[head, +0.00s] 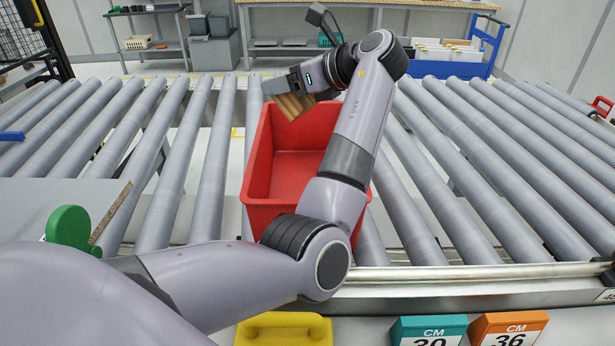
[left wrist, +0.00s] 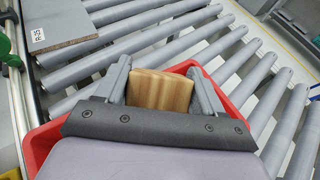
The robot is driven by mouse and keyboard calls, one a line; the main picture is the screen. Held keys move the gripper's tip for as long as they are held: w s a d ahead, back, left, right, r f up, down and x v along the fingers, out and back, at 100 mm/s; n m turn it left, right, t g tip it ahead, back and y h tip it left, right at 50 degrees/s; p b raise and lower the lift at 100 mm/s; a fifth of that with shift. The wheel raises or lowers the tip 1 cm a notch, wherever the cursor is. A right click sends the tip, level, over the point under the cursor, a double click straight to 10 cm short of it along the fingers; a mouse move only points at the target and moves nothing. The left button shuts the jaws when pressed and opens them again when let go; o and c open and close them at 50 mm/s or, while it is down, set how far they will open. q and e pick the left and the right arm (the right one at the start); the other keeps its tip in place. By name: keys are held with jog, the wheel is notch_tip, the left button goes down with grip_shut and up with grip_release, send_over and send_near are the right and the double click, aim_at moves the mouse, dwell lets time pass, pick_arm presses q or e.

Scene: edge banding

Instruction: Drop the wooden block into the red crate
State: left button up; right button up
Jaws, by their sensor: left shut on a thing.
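The wooden block (head: 292,106) is a light brown piece held between the fingers of my left gripper (head: 291,86). In the head view it is over the far end of the red crate (head: 262,180). The crate stands on the roller conveyor, and the part of its floor that shows is bare; my left arm hides its right side. In the left wrist view the block (left wrist: 160,91) sits between both fingers of my left gripper (left wrist: 163,85), with the crate's red rim (left wrist: 40,145) around and below. My right gripper is not in view.
Grey conveyor rollers (head: 500,150) run on both sides of the crate. A grey board (head: 60,203) with a green part (head: 70,228) lies at left. A yellow handle-like thing (head: 283,328) and CM-labelled boxes (head: 430,332) are in front. A blue cart (head: 450,68) stands behind.

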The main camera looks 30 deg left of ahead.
pick_arm(q)
notch_tip(320, 180, down, 3)
jog(key=shift+f+b, duration=0.15)
jog(key=shift+b, duration=1)
jog(key=shift+f+b, duration=0.2)
jog(key=shift+b, duration=0.25)
jog(key=o, duration=1.2)
